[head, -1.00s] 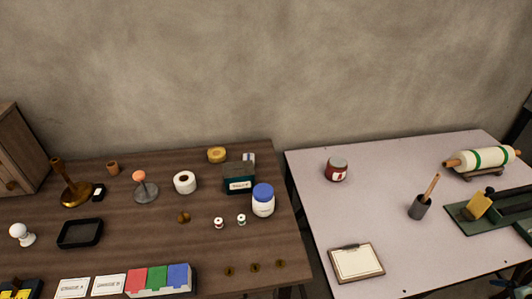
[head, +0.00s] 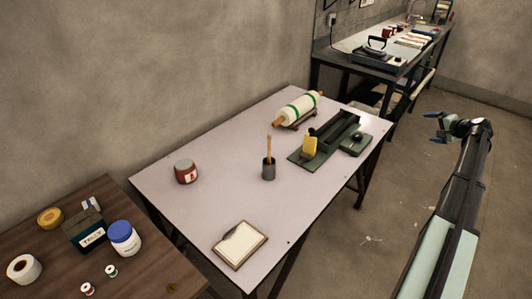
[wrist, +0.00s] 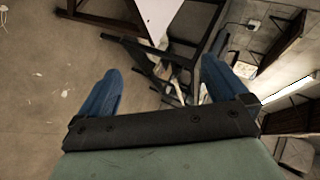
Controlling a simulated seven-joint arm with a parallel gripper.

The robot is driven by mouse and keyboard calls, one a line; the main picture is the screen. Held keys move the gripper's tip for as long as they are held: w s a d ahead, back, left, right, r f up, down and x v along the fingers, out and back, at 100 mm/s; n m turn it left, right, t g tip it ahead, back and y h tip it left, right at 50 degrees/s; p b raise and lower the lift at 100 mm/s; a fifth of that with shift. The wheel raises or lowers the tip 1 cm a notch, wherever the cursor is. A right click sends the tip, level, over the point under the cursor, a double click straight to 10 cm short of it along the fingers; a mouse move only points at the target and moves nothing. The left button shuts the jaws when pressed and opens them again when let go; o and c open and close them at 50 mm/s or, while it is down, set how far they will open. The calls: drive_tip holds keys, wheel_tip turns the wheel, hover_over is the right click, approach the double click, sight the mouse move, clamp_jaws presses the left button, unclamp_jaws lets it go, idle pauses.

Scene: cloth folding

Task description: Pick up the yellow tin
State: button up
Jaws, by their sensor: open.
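A round yellow tin (head: 50,218) stands on the brown wooden table at the lower left of the head view, behind a dark green box. My gripper (head: 447,127) is far off at the right of the head view, over the floor and well away from the tin. In the wrist view my gripper (wrist: 158,95) has its two blue fingers wide apart with nothing between them. The tin is not in the wrist view.
On the brown table (head: 150,262), the dark green box (head: 86,232), a blue-lidded white jar (head: 124,238), a white roll (head: 24,269) and small spools crowd near the tin. A pale table (head: 205,215) holds a red jar (head: 186,171) and a clipboard (head: 239,244).

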drive_tip(key=w+a+r+g+y, duration=0.1)
drive_tip(key=w+a, duration=0.5)
drive_tip(key=a, duration=0.4)
drive_tip(key=w+a+g+y, duration=0.1)
drive_tip(key=w+a, duration=0.4)
drive_tip(key=a, duration=0.6)
drive_tip(key=w+a+r+g+y, duration=0.1)
drive_tip(key=w+a+y, duration=0.1)
drive_tip(key=w+a, duration=0.6)
drive_tip(key=a+g, duration=0.5)
drive_tip(key=a, duration=3.9)
drive_tip(key=s+a+m+g, duration=0.1)
drive_tip(key=s+a, duration=0.1)
drive_tip(key=a, duration=0.6)
drive_tip(key=s+a+g, duration=0.1)
drive_tip(key=s+a, duration=0.2)
drive_tip(key=a, duration=0.6)
drive_tip(key=m+g+h, duration=0.2)
drive_tip(key=h, duration=0.2)
approach(50, 217)
drive_tip(key=f, duration=0.3)
drive_tip(key=a+f, duration=0.1)
drive_tip(key=f, duration=0.5)
drive_tip(key=shift+s+a, duration=0.2)
drive_tip(key=shift+a, duration=0.2)
